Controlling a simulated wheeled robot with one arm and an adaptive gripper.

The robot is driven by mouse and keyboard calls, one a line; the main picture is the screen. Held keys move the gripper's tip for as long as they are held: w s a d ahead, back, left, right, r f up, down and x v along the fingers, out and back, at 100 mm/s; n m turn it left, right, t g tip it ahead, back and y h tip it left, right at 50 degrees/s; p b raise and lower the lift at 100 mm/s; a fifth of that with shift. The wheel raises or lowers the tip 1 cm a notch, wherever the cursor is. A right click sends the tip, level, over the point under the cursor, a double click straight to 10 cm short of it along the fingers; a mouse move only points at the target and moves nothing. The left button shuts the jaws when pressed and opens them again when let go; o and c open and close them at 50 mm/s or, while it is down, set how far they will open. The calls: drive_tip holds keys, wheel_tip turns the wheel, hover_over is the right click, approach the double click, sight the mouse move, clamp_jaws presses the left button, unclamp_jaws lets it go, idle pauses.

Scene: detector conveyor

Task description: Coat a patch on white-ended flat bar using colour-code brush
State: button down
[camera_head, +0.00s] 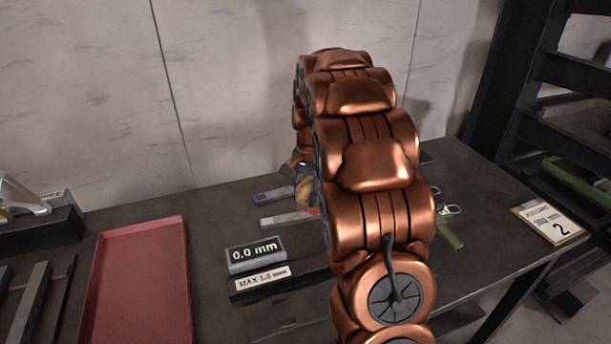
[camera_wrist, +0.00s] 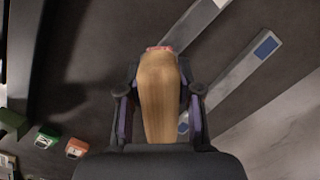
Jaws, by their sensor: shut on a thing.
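My gripper (camera_wrist: 160,95) is shut on a brush with a tan wooden handle (camera_wrist: 158,105) and a reddish far end (camera_wrist: 160,48). In the head view, my gripper (camera_head: 303,184) is partly hidden by my copper arm, above the table near the bars. The white-ended flat bar (camera_head: 290,218) lies on the table, its right part hidden.
A "0.0 mm" display (camera_head: 255,254) and a "MAX 1.0" plate (camera_head: 262,281) stand in front of the bars. A red tray (camera_head: 102,270) is to the left. A card marked 2 (camera_head: 548,222) lies at the right. Small green (camera_wrist: 47,137) and red (camera_wrist: 76,147) blocks show in the wrist view.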

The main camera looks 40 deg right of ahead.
sight(306, 182)
drive_tip(key=shift+d+r+p, duration=0.1)
drive_tip(key=shift+r+p, duration=0.65)
drive_tip(key=shift+r, duration=1.85)
